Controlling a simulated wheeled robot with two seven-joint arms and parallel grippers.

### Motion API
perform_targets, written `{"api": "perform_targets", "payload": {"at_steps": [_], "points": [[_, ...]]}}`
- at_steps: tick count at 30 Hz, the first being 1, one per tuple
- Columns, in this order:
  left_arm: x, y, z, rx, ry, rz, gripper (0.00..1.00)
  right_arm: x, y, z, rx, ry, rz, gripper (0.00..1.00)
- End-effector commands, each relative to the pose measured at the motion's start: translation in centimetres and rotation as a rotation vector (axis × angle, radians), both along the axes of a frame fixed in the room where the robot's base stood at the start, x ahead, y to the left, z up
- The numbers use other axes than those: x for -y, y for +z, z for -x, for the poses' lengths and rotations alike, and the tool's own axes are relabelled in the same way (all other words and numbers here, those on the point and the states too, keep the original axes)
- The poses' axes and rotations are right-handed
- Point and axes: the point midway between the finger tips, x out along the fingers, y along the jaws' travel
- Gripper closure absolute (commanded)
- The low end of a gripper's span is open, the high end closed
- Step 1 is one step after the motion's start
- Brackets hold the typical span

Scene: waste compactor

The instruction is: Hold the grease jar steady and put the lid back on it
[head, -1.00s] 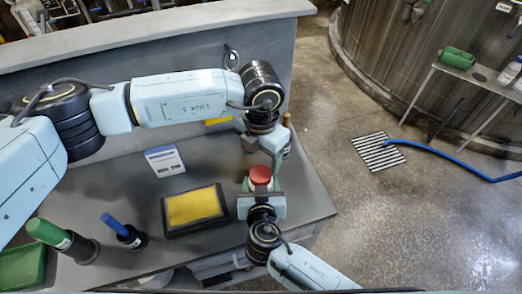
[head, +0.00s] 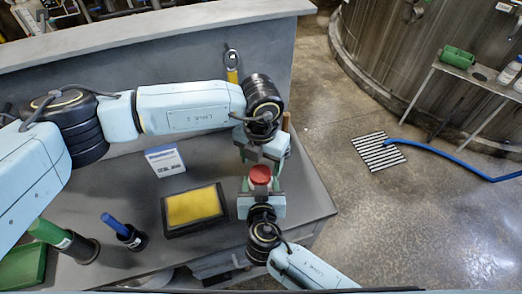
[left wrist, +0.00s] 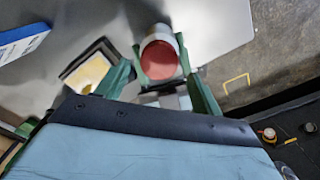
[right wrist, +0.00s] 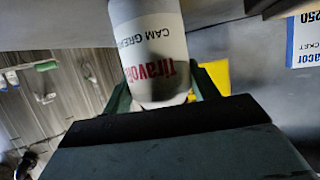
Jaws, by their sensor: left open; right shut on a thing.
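The grease jar (right wrist: 150,40) is white with grey and red lettering and shows large in the right wrist view. My right gripper (head: 261,194) is shut on it at the bench's right end. The red lid (head: 260,174) shows at the top of the jar, and its round face also shows in the left wrist view (left wrist: 159,60). Whether it is fully seated cannot be told. My left gripper (head: 264,154) is open just behind the lid. In the left wrist view its green fingers (left wrist: 162,80) stand on either side of the lid and jar. Contact cannot be told.
A black-framed yellow filter (head: 193,206) lies left of the jar. A printed card (head: 165,160) stands behind it. The bench's right edge is close to my grippers.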

Motion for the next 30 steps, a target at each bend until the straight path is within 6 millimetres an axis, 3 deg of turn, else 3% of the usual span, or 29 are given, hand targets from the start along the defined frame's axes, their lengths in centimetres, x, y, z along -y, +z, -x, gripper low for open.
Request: {"api": "perform_targets", "payload": {"at_steps": [3, 9, 19, 30], "points": [[0.0, -1.8, 0.1, -0.002, 0.0, -0.001, 0.33, 0.0, -0.1, 0.1, -0.002, 0.001, 0.0, 1.0], [0.0, -3.6, 0.0, 0.0, -0.001, 0.0, 0.33, 0.0, -0.1, 0.1, -0.002, 0.001, 0.0, 1.0], [0.0, -3.9, 0.0, 0.0, -0.001, 0.0, 0.33, 0.0, -0.1, 0.1, -0.002, 0.001, 0.0, 1.0], [0.0, -3.8, 0.0, 0.001, -0.001, 0.0, 0.78, 0.0, -0.1, 0.0, -0.001, 0.001, 0.0, 1.0]]}}
